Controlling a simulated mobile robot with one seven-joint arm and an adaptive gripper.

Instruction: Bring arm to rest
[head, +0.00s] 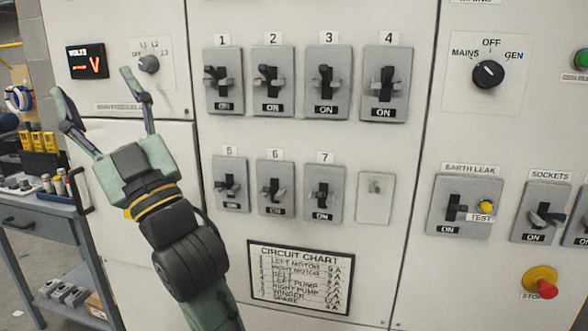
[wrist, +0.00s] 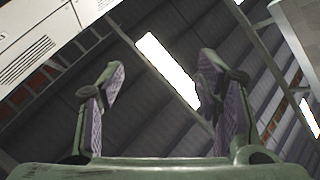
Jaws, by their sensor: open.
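My gripper (head: 97,84) is at the left of the head view, in front of the grey switch cabinet (head: 225,134). Its two fingers point up and are spread apart, with nothing between them. In the wrist view my gripper (wrist: 158,85) is also open and empty, facing the roof with its bright light strip (wrist: 168,70). In the head view the fingertips show below and beside the volts display (head: 87,62) and the small selector knob (head: 148,63). I cannot tell how far they are from the panel.
Numbered breakers, such as breaker 1 (head: 222,80), fill the panel right of my arm. The circuit chart (head: 300,277) is below them. A mains selector (head: 488,74) and a red stop button (head: 540,282) are at the right. A workbench (head: 45,207) with tools stands at the left.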

